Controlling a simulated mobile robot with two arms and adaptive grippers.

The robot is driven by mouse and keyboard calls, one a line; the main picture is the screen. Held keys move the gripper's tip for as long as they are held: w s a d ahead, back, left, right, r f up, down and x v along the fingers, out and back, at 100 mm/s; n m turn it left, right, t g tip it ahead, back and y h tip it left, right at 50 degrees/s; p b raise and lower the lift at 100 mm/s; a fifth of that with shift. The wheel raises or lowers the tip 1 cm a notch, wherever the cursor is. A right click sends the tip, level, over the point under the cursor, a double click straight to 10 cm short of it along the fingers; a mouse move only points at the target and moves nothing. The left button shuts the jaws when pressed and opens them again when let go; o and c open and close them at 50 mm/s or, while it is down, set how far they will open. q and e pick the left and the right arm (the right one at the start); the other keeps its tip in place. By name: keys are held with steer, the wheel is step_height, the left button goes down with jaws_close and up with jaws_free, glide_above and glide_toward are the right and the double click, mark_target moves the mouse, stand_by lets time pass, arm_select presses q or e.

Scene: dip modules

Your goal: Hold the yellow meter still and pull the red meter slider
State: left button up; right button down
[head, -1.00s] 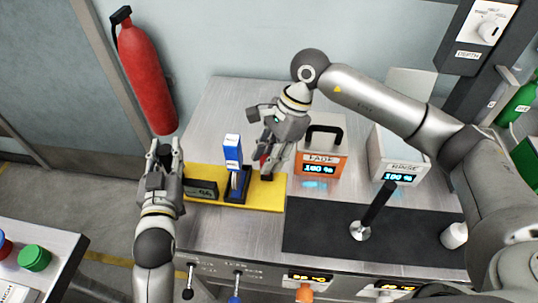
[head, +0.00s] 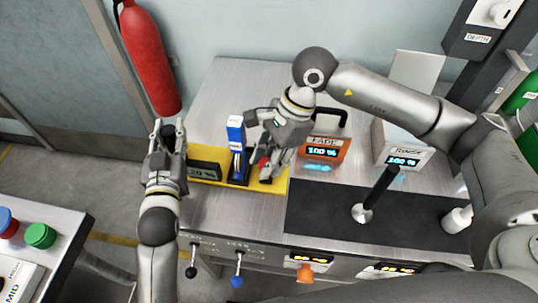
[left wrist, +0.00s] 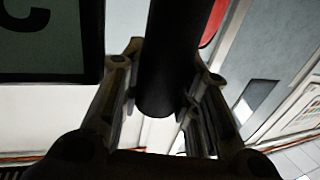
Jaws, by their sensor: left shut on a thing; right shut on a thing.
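The yellow meter (head: 262,187) lies flat on the steel bench, with a dark display (head: 204,170) at its left. A blue slider (head: 236,135) stands upright in a black base on it. My left gripper (head: 168,128) is at the meter's left end; in the left wrist view its fingers (left wrist: 165,85) are shut around a dark round handle (left wrist: 168,60). My right gripper (head: 266,168) is low over the meter's right part, shut on the red slider (head: 262,161). Only a bit of red shows between its fingers, and the rest of that slider is hidden.
An orange FADE box (head: 325,147) and a white box (head: 402,150) stand right of the meter. A black mat (head: 320,215) with a lever (head: 376,195) covers the front right. A red fire extinguisher (head: 150,60) hangs behind my left gripper. Knobs line the bench front.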

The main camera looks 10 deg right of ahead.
steer(key=c, duration=1.1)
jaws_free()
steer(key=shift+r, duration=0.1)
steer(key=v, duration=1.2)
steer(key=shift+d, duration=0.1)
arm_select(q)
steer(key=o, duration=1.1)
steer(key=shift+c, duration=0.2)
